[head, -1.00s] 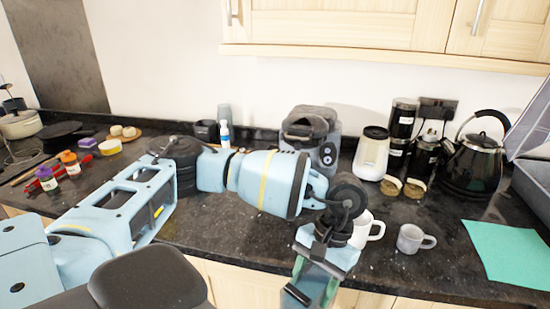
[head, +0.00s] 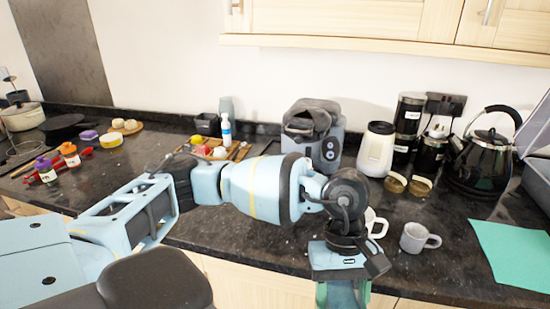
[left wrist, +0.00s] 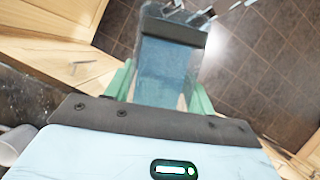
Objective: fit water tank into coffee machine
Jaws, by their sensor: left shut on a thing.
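The grey coffee machine (head: 328,150) stands on the dark granite counter against the back wall, behind my left arm. My left gripper (head: 342,294) points down in front of the counter edge, at the bottom of the head view. In the left wrist view its green fingers (left wrist: 162,92) are shut on a see-through bluish water tank (left wrist: 165,70) with a dark band at its far end. Behind the tank is the tiled floor. In the head view the tank is mostly cut off or hidden by the wrist. My right gripper is not in view.
A white mug (head: 377,224) is close beside my left wrist, with a grey mug (head: 414,238) to its right. A cream canister (head: 376,150) and black kettle (head: 480,160) stand further right. A wooden tray (head: 240,152) with small items lies left of the machine. Cabinets hang above.

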